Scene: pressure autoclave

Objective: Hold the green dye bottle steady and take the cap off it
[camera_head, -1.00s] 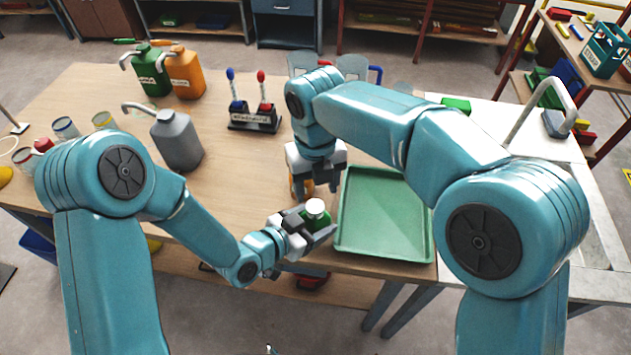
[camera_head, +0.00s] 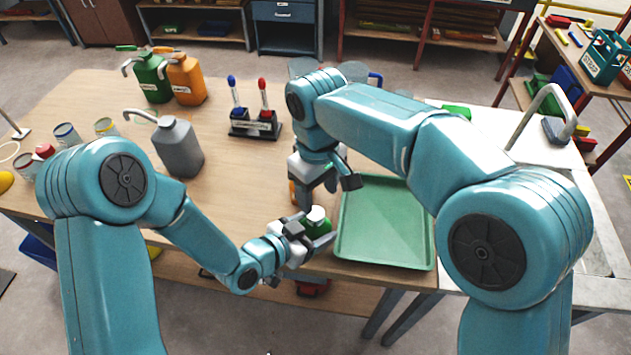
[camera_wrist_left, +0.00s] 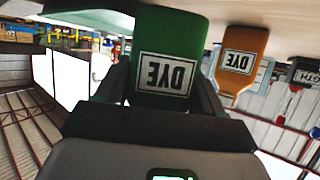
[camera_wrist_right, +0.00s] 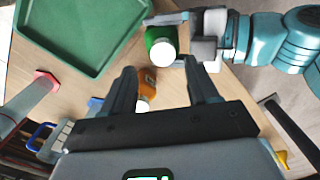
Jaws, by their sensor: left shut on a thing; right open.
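The green dye bottle (camera_head: 322,228) with a white cap (camera_head: 317,212) is near the table's front edge, left of the green tray. My left gripper (camera_head: 312,237) is shut on its body; the left wrist view shows the green bottle (camera_wrist_left: 175,40) with its DYE label between the fingers. The cap is on the bottle, as the right wrist view shows the white cap (camera_wrist_right: 163,53) from above. My right gripper (camera_head: 328,190) is open and empty, above and behind the bottle. In the right wrist view the cap lies just beyond the gap between the open fingertips (camera_wrist_right: 160,74).
An orange dye bottle (camera_wrist_left: 242,55) stands close behind, partly hidden by my right gripper in the head view. The green tray (camera_head: 385,225) is empty. A grey jug (camera_head: 178,148), green and orange jugs, and a stand (camera_head: 254,128) with blue and red tools are farther back.

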